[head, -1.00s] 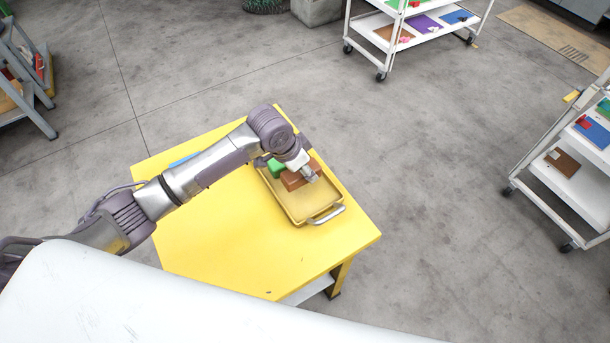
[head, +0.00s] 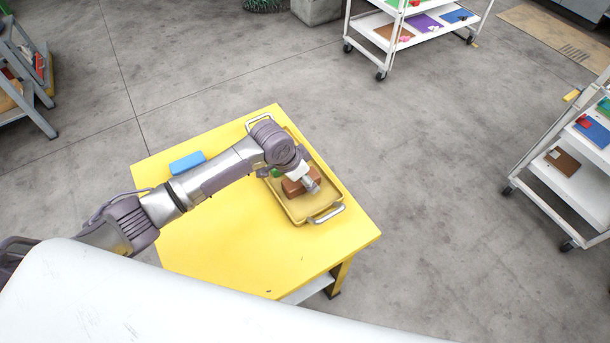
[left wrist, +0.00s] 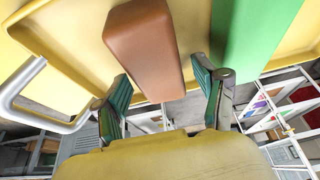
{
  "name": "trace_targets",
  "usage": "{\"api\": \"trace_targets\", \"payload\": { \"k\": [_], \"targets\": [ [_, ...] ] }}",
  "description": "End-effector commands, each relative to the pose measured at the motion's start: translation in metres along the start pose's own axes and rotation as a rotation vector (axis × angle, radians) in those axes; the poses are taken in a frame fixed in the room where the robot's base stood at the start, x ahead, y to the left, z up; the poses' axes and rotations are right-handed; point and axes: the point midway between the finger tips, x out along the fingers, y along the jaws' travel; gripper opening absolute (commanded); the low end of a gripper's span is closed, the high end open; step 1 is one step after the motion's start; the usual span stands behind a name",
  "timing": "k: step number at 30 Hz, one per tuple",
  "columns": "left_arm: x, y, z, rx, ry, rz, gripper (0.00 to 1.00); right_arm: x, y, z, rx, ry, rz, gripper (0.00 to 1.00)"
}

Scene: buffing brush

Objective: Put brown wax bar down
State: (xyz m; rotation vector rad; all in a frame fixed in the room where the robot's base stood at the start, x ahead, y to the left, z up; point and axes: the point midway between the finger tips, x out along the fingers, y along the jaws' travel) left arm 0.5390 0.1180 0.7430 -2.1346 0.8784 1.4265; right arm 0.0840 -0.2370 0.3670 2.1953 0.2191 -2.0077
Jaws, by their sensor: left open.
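The brown wax bar (head: 291,188) is at the yellow tray (head: 304,214), and appears to lie in it. In the left wrist view the brown bar (left wrist: 145,45) sits between the spread fingers of my left gripper (left wrist: 162,88), with a gap on the right side; contact on the left is unclear. My left gripper (head: 309,184) is over the bar in the head view, with its fingers mostly hidden. A green bar (head: 276,173) lies beside the brown one, partly covered by my arm; it also shows in the left wrist view (left wrist: 250,35). My right gripper is not in view.
The tray stands on a yellow table (head: 235,245) and has metal handles (head: 327,215). A blue block (head: 188,162) lies on the table left of the tray. The table's front is clear. White shelf carts (head: 415,30) stand beyond on the floor.

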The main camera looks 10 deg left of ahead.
Motion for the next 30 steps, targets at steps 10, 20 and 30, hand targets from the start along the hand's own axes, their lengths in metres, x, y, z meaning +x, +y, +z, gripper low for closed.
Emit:
{"api": "trace_targets", "payload": {
  "k": [10,20,30],
  "targets": [
    [-0.024,-0.001,-0.002,0.000,0.003,-0.001,0.71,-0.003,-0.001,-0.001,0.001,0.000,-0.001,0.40],
    [-0.094,-0.001,-0.002,0.001,0.002,-0.002,0.71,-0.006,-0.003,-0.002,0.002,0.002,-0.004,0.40],
    [-0.123,0.000,-0.001,0.000,0.000,0.000,0.71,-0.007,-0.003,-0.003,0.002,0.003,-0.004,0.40]
  ]
}}
